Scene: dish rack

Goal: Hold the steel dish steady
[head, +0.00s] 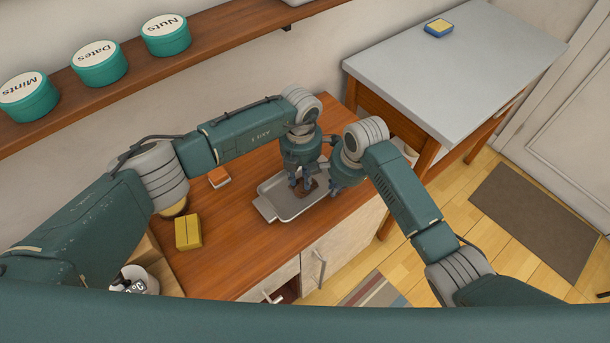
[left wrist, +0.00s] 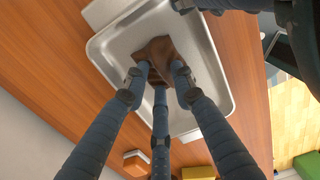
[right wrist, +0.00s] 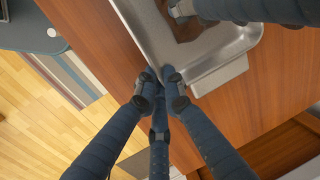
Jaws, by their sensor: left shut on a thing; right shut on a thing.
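The steel dish (head: 283,207), a shallow grey tray with tab handles, lies on the wooden counter. It also shows in the left wrist view (left wrist: 120,45) and right wrist view (right wrist: 210,65). My right gripper (head: 336,188) is shut on the dish's rim, its fingertips (right wrist: 160,80) close together at the edge. My left gripper (head: 304,188) is over the dish's inside, its fingers (left wrist: 160,78) closed around a brown piece (left wrist: 160,50), perhaps a cloth, at the dish floor. The fingers partly hide the brown piece.
A yellow block (head: 188,232) and an orange-topped block (head: 219,177) sit on the wooden counter (head: 235,265) left of the dish. A shelf with teal tins (head: 99,64) runs along the wall. A grey-topped table (head: 450,75) stands to the right.

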